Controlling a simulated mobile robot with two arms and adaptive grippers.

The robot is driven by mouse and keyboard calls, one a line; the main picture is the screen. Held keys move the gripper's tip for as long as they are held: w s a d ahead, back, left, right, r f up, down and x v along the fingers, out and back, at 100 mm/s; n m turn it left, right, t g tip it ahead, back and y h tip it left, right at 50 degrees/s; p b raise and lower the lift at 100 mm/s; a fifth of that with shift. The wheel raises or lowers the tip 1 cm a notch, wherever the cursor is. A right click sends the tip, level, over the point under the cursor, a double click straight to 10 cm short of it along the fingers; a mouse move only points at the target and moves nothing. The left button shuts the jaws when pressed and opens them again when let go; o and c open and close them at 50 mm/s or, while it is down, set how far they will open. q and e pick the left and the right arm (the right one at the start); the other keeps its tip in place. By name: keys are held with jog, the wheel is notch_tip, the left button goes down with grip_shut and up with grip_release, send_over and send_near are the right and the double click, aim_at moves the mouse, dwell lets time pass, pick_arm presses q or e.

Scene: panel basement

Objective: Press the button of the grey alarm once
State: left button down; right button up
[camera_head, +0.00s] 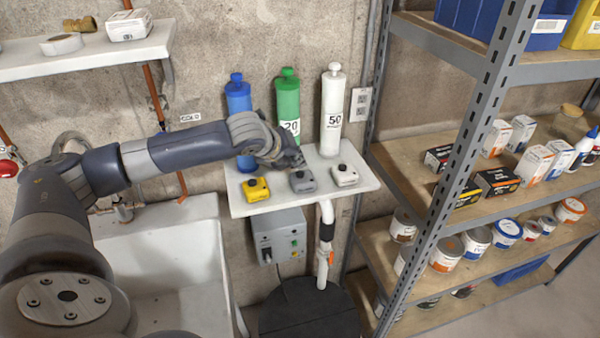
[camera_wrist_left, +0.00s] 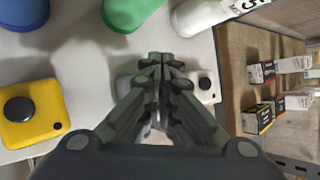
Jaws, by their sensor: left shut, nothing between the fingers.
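The grey alarm (camera_head: 303,182) sits on a small white shelf (camera_head: 262,208), between a yellow alarm (camera_head: 256,190) on its left and a white alarm (camera_head: 345,175) on its right. Each has a dark round button on top. My left gripper (camera_head: 299,166) is shut and empty, with its fingertips just above the grey alarm's button. In the left wrist view the shut fingers (camera_wrist_left: 160,62) cover most of the grey alarm (camera_wrist_left: 124,84), and its button is hidden. Whether the tips touch it I cannot tell. The right gripper is not in view.
Blue (camera_head: 237,97), green (camera_head: 288,104) and white (camera_head: 332,110) bottles stand behind the alarms on the shelf. A metal rack (camera_head: 468,120) with boxes and cans is on the right. A sink (camera_head: 160,250) is below left, and a grey control box (camera_head: 279,236) hangs under the shelf.

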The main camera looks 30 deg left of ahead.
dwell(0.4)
pick_arm(q)
jog(key=shift+f+p, duration=0.3)
jog(key=shift+p, duration=0.05)
jog(key=shift+f, duration=0.1)
dwell(0.3)
jog(key=shift+f, duration=0.5)
dwell(0.6)
jog(key=shift+r+p, duration=0.95)
jog(key=shift+p, duration=0.4)
